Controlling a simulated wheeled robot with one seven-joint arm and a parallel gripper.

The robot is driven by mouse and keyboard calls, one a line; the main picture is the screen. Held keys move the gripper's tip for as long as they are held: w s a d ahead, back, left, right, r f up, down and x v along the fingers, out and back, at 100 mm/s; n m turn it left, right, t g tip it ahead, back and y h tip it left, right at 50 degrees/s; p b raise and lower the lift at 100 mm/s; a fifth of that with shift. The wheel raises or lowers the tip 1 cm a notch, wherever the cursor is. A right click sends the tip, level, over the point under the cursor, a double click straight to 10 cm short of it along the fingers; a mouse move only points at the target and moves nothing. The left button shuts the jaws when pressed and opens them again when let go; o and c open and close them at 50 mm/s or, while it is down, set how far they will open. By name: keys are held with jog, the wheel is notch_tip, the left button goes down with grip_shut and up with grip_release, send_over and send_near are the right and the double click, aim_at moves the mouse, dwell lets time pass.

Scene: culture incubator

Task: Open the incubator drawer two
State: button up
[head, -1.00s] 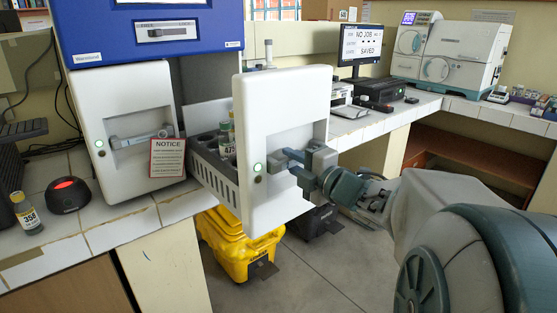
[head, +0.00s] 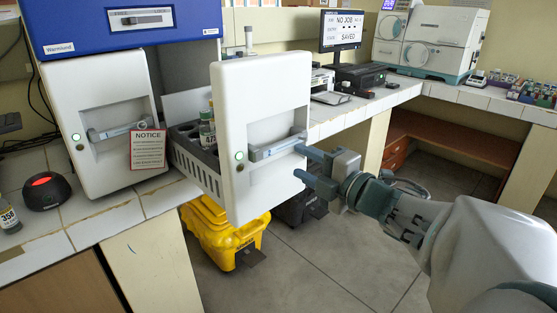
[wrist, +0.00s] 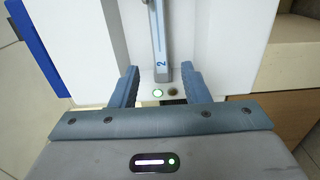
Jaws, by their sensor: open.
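The incubator drawer two has a white front (head: 262,90) and stands pulled well out of the incubator (head: 140,35). Its rack (head: 195,165) shows behind the front, with vials (head: 207,130) in it. The bar handle (head: 275,149) is on the drawer front. In the wrist view, the handle (wrist: 158,40) carries a "2", and a green light glows below its end. My gripper (head: 304,164) is open, just off the handle's right end; in the wrist view its two fingers (wrist: 158,85) are apart with nothing between their tips. The handle lies ahead of them.
A second closed white drawer (head: 102,115) with a notice card is on the left. A yellow bin (head: 220,235) stands on the floor below the open drawer. A counter (head: 365,112) with a monitor and machines runs along the back. The floor at right centre is clear.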

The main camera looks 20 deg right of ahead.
jog(key=shift+v, duration=2.3)
jog(key=w+d+r+m+h+p, duration=0.3)
jog(key=w+r+m+h+p, duration=0.15)
jog(key=m+h+p, duration=0.35)
jog(key=s+a+f+m+g+y+p, duration=0.1)
jog(key=s+a+f+m+g+p, duration=0.2)
jog(key=s+a+m+g, duration=0.2)
jog(key=s+a+f+m+g+y+p, duration=0.1)
jog(key=s+a+f+m+g+p, duration=0.2)
jog(key=s+a+m+g, duration=0.3)
jog(key=a+m+g+p, duration=0.1)
jog(key=a+m+g, duration=0.2)
jog(key=a, duration=0.2)
jog(key=shift+a+f, duration=0.3)
jog(key=shift+a, duration=0.1)
